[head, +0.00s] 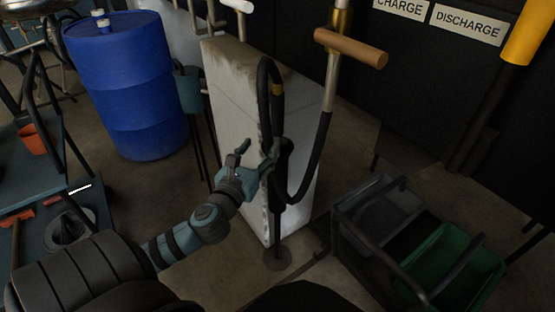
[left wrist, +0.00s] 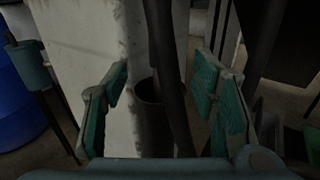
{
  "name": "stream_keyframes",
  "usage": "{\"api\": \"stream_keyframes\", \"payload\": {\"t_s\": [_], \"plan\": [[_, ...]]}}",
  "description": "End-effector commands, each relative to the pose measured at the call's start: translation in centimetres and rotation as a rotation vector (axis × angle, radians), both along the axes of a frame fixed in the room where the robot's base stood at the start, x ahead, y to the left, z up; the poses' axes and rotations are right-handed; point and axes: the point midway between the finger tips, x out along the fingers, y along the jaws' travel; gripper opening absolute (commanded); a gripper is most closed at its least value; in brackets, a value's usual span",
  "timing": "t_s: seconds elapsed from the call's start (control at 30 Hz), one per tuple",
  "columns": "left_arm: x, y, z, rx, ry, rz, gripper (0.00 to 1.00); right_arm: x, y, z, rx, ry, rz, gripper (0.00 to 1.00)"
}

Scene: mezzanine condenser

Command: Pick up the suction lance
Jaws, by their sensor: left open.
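The suction lance (head: 284,165) appears to be the dark upright tool in front of the pale block, with a black hose looping above it. Its lower end stands in a dark holder tube on a post with a round foot (head: 278,259). My left gripper (head: 256,156) is open beside the lance, partly overlapping it. In the left wrist view the dark shaft (left wrist: 166,55) runs down between my spread green-padded fingers (left wrist: 160,90), with the holder tube (left wrist: 148,112) behind it; I cannot tell whether they touch. My right gripper is not in view.
A pale stained block (head: 235,100) stands right behind the lance. A black hose (head: 322,145) hangs from a valve with a brown handle (head: 352,48). A blue drum (head: 128,85) is at left, a cart with a green bin (head: 450,265) at right.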

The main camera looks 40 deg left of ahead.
Motion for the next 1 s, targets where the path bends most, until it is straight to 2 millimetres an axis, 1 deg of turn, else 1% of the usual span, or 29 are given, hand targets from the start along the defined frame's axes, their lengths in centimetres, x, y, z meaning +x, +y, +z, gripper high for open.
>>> {"api": "stream_keyframes", "payload": {"t_s": [0.03, 0.1, 0.2, 0.37, 0.5, 0.6, 0.7, 0.83, 0.87, 1.0], "plan": [[1.2, 0.4, 0.1, 0.0, -0.005, 0.002, 0.53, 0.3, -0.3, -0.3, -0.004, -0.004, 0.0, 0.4], [3.1, 1.0, 0.1, -0.004, -0.007, 0.004, 0.53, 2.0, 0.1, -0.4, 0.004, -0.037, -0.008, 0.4], [5.5, 1.8, 0.0, -0.006, -0.004, 0.004, 0.53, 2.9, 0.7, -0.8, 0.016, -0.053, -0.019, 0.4], [7.5, 2.3, 0.0, -0.009, -0.002, 0.002, 0.53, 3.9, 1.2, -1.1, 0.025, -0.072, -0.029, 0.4], [10.1, 3.2, -0.6, -0.011, -0.002, 0.003, 0.53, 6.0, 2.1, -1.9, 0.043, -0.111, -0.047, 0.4], [11.6, 3.6, -0.5, -0.01, 0.0, 0.003, 0.53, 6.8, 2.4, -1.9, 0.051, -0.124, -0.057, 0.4], [12.2, 3.8, -0.3, -0.009, 0.001, 0.002, 0.53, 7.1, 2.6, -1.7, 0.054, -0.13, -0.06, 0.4], [12.1, 3.7, -0.2, -0.009, 0.001, 0.001, 0.53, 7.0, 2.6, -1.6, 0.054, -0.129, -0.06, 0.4], [12.1, 3.7, -0.2, -0.009, 0.001, 0.001, 0.5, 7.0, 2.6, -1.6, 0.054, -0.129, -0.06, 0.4], [12.1, 3.7, -0.2, -0.009, 0.001, 0.001, 0.27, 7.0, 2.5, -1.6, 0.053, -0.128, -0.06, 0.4]]}}
